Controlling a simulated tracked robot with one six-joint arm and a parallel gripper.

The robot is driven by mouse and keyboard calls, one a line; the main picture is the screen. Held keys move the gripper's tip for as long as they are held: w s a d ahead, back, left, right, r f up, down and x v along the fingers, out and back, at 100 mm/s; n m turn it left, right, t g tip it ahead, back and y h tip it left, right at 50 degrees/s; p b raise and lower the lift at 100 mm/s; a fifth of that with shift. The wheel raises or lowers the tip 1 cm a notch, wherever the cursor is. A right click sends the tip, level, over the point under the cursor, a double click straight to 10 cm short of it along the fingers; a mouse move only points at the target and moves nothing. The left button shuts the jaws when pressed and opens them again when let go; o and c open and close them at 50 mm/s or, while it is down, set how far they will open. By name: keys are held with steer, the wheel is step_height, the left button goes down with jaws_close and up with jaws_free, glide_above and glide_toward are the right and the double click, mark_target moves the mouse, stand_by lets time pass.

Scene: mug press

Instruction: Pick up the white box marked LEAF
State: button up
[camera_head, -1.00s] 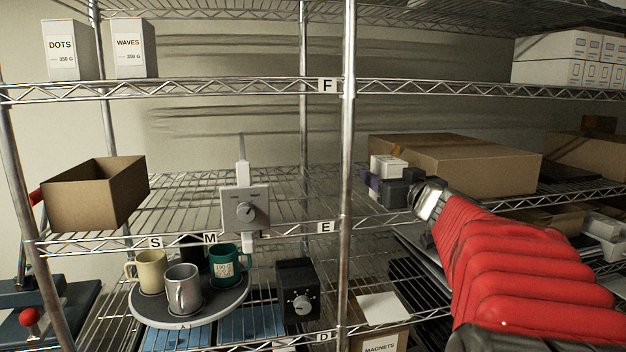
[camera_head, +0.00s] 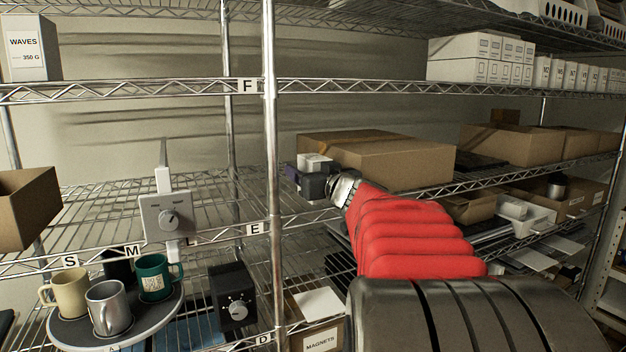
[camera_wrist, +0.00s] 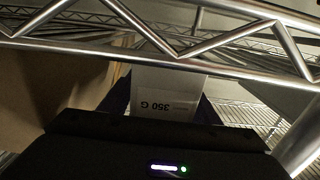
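A small white box (camera_head: 315,161) is on the middle shelf, in front of a large cardboard carton. My gripper (camera_head: 309,182) is at this box, with its dark blue fingers on either side. In the wrist view, the white box (camera_wrist: 166,96) shows an upside-down "350 G" label. The blue fingers flank it with no clear gap, so my gripper (camera_wrist: 164,108) looks shut on it. Its name is hidden, so I cannot read LEAF. I cannot tell whether it still rests on the shelf.
The large carton (camera_head: 385,160) stands close behind the box. A metal shelf edge (camera_wrist: 170,50) crosses close in front of the wrist camera. A shelf post (camera_head: 270,150) rises left of my gripper. Mugs on a round tray (camera_head: 140,335) and a box marked WAVES (camera_head: 27,48) are farther left.

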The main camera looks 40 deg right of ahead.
steer(key=c, duration=1.2)
steer(key=shift+r, duration=0.2)
step_height(320, 180, up, 10)
steer(key=shift+f, duration=0.15)
stand_by(0.5)
